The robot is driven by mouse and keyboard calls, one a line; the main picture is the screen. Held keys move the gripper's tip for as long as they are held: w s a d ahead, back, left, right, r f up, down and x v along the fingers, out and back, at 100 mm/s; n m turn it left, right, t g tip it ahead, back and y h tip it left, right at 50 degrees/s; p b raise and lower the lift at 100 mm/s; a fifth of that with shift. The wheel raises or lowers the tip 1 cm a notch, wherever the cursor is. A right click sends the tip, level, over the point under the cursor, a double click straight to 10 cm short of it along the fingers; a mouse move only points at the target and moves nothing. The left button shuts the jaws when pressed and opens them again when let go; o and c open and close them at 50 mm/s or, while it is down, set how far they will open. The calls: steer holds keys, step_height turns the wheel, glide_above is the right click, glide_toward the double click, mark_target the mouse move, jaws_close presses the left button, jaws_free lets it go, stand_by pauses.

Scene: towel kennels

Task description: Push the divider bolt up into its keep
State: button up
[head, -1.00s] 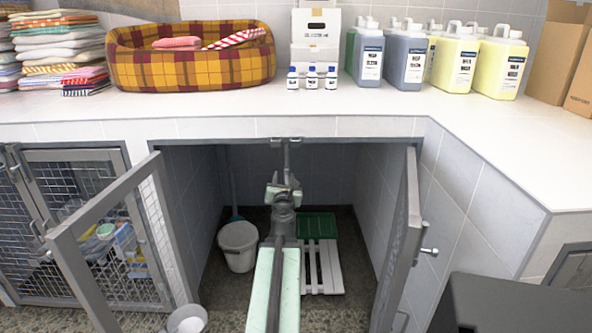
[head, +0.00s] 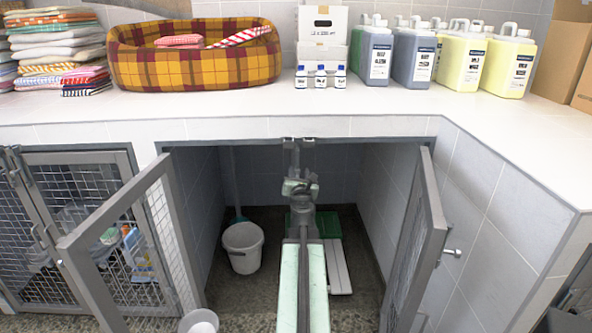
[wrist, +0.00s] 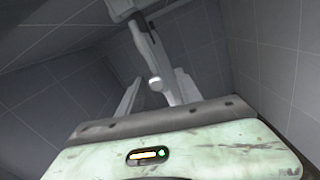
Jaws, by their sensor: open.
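The divider bolt (wrist: 147,44) shows in the wrist view as a grey bar hanging down from the top, with a pale round knob (wrist: 155,83) at its lower end. A pale block at the top of the wrist view looks like the keep (wrist: 121,8). In the head view the bolt (head: 293,158) hangs under the counter's front edge, just above my gripper (head: 300,186). My gripper (wrist: 157,92) is open, with one finger on each side of the knob. Whether a finger touches the knob, I cannot tell. My gripper partly hides the bolt's lower end in the head view.
Mesh doors stand open at the left (head: 128,235) and right (head: 415,245) of the bay. A white bucket (head: 243,246) and a green tray (head: 329,225) are on its floor. The counter (head: 395,108) carries a plaid basket (head: 195,62) and several jugs.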

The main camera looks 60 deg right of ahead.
steer(key=shift+x, duration=1.2)
steer(key=shift+w+a, duration=0.1)
steer(key=shift+w, duration=0.15)
jaws_close()
steer(key=shift+w+a, duration=0.1)
